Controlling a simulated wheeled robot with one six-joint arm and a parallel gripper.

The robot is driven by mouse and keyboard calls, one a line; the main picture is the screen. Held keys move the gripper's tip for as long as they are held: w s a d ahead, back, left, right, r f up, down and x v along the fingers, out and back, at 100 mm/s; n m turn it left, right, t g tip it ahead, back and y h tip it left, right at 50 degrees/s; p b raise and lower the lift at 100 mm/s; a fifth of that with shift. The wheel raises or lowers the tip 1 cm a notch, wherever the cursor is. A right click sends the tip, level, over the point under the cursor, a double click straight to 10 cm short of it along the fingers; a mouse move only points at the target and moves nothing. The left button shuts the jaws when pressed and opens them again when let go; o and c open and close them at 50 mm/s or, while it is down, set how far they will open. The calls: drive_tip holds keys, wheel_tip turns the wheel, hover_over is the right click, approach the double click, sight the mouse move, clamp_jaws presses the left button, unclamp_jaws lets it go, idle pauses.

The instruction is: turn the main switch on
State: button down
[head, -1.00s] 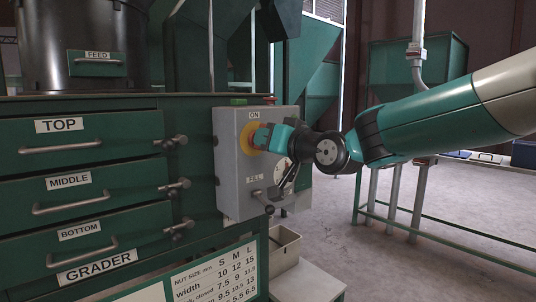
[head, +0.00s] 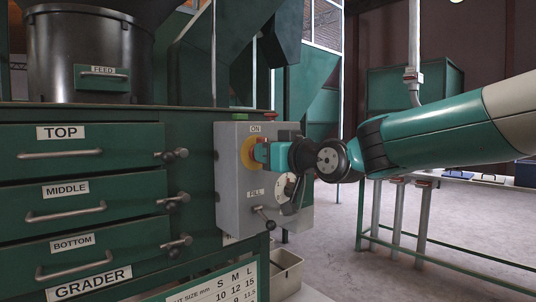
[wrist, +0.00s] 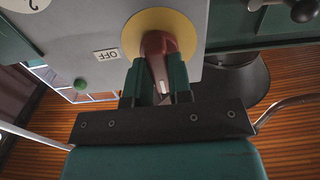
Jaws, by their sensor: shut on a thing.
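The main switch is on the front of a grey control box (head: 235,200). It has a red handle (wrist: 156,48) on a round yellow plate (wrist: 132,28), which also shows in the head view (head: 247,153). My gripper (head: 262,153) reaches in from the right and is shut on the red handle, one finger on each side (wrist: 159,88). The ON label (head: 255,129) is above the switch in the head view. The OFF label (wrist: 107,54) is left of the plate in the wrist view.
Below the switch are a FILL label (head: 255,193), a lever (head: 264,217) and a white dial (head: 287,186), partly hidden by my wrist. Left stands the green grader (head: 90,160) with protruding drawer handles. A green-framed table (head: 440,245) stands right, with open floor around it.

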drive_tip(key=c, duration=1)
unclamp_jaws()
drive_tip(key=shift+c, duration=0.2)
drive_tip(key=b+v, duration=0.1)
drive_tip(key=v, duration=1.6)
drive_tip(key=shift+s, duration=0.2)
drive_tip(key=shift+d, duration=0.15)
drive_tip(key=s+d+f+m+g+h, duration=0.1)
drive_tip(key=s+d+f+g+h, duration=0.25)
drive_tip(key=s+f, duration=0.4)
drive_tip(key=s+d+f+g+h, duration=0.2)
drive_tip(key=s+f+g, duration=0.3)
drive_tip(key=s+f, duration=0.25)
drive_tip(key=s+d+f+m+g+h, duration=0.1)
drive_tip(key=s+d+f+g+h, duration=0.2)
drive_tip(key=s+f, duration=0.45)
wheel_tip(320, 180, up, 26)
drive_tip(key=g+p, duration=0.1)
drive_tip(key=p, duration=2.4)
drive_tip(key=shift+s+a+f, duration=0.2)
drive_tip(key=shift+s, duration=0.25)
